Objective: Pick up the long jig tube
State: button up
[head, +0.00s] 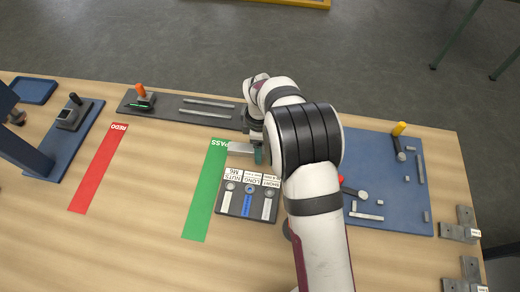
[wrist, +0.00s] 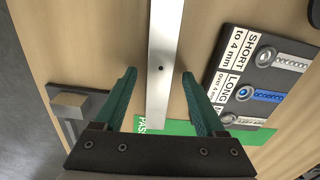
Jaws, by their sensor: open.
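A long flat-sided silver bar with a small dark hole, which looks like the jig tube (wrist: 165,40), runs top to bottom in the wrist view. It passes between the teal fingers of my gripper (wrist: 158,75), with a visible gap on each side. In the head view a short pale length of it (head: 240,147) shows left of my gripper (head: 257,155), by the top of the green PASS strip. My arm hides the rest. My gripper is open. I cannot tell how high the fingertips are above the bar.
Two thin silver rods (head: 207,102) lie on a dark board (head: 170,107) behind. A dark labelled panel (head: 232,208) stands close in front of my gripper. A blue mat (head: 400,220) with small metal parts is at right. The red strip (head: 98,170) is clear.

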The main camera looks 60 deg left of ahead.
jog(key=shift+f, duration=0.5)
grip_shut()
jog(key=shift+r, duration=0.15)
